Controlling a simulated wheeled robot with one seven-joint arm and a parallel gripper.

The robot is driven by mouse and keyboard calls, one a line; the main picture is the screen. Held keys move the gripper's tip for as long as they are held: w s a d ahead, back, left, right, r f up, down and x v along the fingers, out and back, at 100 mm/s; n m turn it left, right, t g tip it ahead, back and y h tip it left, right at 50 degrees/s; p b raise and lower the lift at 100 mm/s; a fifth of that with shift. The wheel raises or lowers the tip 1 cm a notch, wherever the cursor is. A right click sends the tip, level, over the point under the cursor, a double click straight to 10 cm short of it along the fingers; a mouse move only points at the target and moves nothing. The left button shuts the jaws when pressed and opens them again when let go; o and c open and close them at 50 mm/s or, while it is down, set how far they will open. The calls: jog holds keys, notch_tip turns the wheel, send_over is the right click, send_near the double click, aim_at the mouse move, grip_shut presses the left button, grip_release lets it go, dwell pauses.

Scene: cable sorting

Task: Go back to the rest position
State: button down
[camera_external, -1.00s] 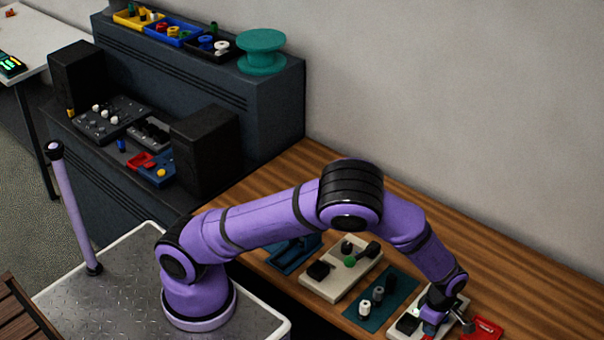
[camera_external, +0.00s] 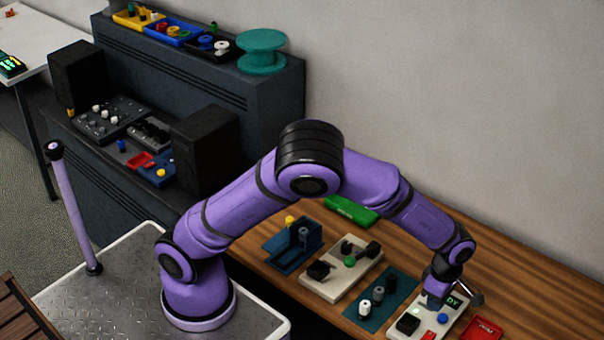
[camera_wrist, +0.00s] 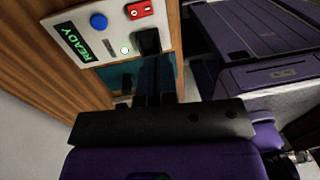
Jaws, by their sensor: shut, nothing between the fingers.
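My gripper (camera_external: 432,300) is shut and empty, just above the white control panel (camera_external: 455,322) at the right of the wooden bench. In the wrist view my gripper (camera_wrist: 155,62) shows dark fingers together in front of the panel (camera_wrist: 105,50). The panel has a blue button (camera_wrist: 98,22), a red rocker switch (camera_wrist: 140,9), a black block (camera_wrist: 147,40), a small white light (camera_wrist: 124,50) and a display (camera_wrist: 72,42) reading READY in green. The fingertips' exact distance from the panel cannot be told.
The bench (camera_external: 520,270) also holds a teal mat (camera_external: 392,312) with connectors, a white fixture board (camera_external: 325,285), a blue holder (camera_external: 283,250), a green box (camera_external: 350,209) and a red tray (camera_external: 482,330). A dark cabinet (camera_external: 275,125) stands behind left. The air above the bench is open.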

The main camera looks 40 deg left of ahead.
dwell(0.4)
jog(key=w+a+r+m+t+h, duration=0.1)
jog(key=w+a+r+m+h, duration=0.2)
jog(key=a+r, duration=0.9)
jog(key=w+a+r+m+t, duration=0.15)
jog(key=a+r+m, duration=0.5)
jog(key=a, duration=0.95)
jog(key=s+a+r+m+t+y, duration=0.1)
jog(key=s+a+r+m+t, duration=0.1)
jog(key=s+a, duration=0.5)
jog(key=s+a+r+m+t+y, duration=0.2)
jog(key=s+a+r+m, duration=0.3)
jog(key=a, duration=0.8)
jog(key=s+m, duration=0.1)
jog(key=s, duration=0.2)
jog(key=shift+s+a+r, duration=0.15)
jog(key=shift+a+r, duration=0.05)
jog(key=shift+a, duration=0.2)
jog(key=shift+m, duration=0.25)
